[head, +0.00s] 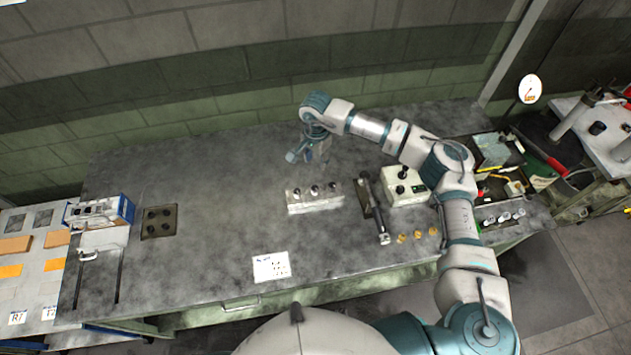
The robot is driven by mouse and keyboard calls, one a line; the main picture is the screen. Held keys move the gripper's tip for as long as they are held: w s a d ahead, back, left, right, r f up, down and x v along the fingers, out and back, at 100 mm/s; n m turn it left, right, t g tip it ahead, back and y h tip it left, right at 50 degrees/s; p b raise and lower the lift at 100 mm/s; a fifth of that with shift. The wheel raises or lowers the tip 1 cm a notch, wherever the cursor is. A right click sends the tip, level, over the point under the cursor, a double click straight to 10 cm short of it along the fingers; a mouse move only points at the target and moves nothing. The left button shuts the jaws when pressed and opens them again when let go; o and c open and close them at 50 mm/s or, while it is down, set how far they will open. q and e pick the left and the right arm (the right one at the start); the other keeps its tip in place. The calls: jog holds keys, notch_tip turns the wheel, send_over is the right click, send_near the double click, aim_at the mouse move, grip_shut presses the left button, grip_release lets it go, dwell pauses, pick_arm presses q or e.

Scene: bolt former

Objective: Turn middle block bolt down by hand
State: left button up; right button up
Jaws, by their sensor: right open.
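A pale metal block (315,204) lies on the grey workbench, right of its middle. Three dark bolts stand in a row along its top, and the middle block bolt (314,190) is between the other two. My right arm reaches in from the right, over the back of the bench. My right gripper (308,158) is open and empty, above and behind the block, apart from the bolts. The gap between its fingers is small in this view. My left gripper is out of view.
A torque-wrench-like tool (376,212) lies right of the block, beside a white box with dark knobs (405,185) and several brass pieces (418,235). A paper card (271,267) lies in front. A dark plate (159,222) lies left. The bench between plate and block is clear.

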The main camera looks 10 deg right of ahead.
aim_at(316, 186)
notch_tip(316, 186, down, 14)
jog(key=shift+w+r+p, duration=0.1)
jog(key=shift+r+p, duration=0.05)
jog(key=shift+p, duration=0.95)
grip_shut()
